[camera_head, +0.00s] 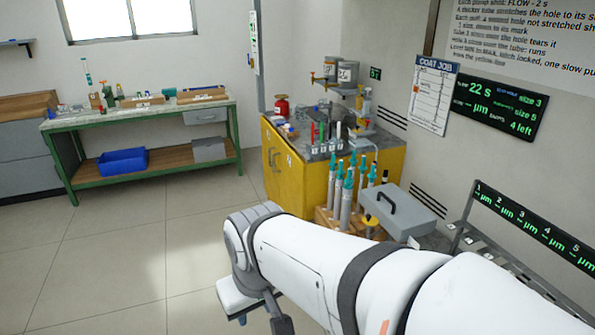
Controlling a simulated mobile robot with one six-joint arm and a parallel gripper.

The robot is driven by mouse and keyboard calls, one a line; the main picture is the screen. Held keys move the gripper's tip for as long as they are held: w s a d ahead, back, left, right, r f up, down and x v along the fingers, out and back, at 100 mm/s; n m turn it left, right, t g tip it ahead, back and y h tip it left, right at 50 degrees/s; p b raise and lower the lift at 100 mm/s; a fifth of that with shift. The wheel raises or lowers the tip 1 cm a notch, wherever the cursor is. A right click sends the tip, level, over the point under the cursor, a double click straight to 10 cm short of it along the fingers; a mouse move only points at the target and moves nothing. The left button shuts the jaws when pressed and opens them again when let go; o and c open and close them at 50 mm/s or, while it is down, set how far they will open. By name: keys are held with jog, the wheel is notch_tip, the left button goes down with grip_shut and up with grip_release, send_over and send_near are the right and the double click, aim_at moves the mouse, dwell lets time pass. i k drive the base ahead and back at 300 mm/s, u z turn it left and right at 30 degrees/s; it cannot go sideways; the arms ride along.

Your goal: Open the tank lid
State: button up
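A grey lid (398,212) with a dark bar handle (380,200) lies flat at the right end of the yellow cabinet, behind my arm. It looks like the tank lid and appears shut. The tank body below it is mostly hidden by my arm and by the rods in front. My white arm crosses the lower right of the view and bends down at its left end. My gripper (262,316) is at the bottom edge, left of the lid and apart from it. Its fingers are mostly cut off or hidden, so I cannot tell its opening.
Upright grey rods with teal tops (346,200) stand in a wooden rack beside the lid. The yellow cabinet (300,175) carries bottles and a metal apparatus. A dark rack (480,243) is at the right wall. A green workbench (150,115) stands at the back left. The left floor is clear.

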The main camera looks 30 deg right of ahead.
aim_at(399, 213)
jog(key=u, duration=0.05)
jog(key=i, duration=2.55)
jog(key=z, duration=3.4)
jog(key=i, duration=1)
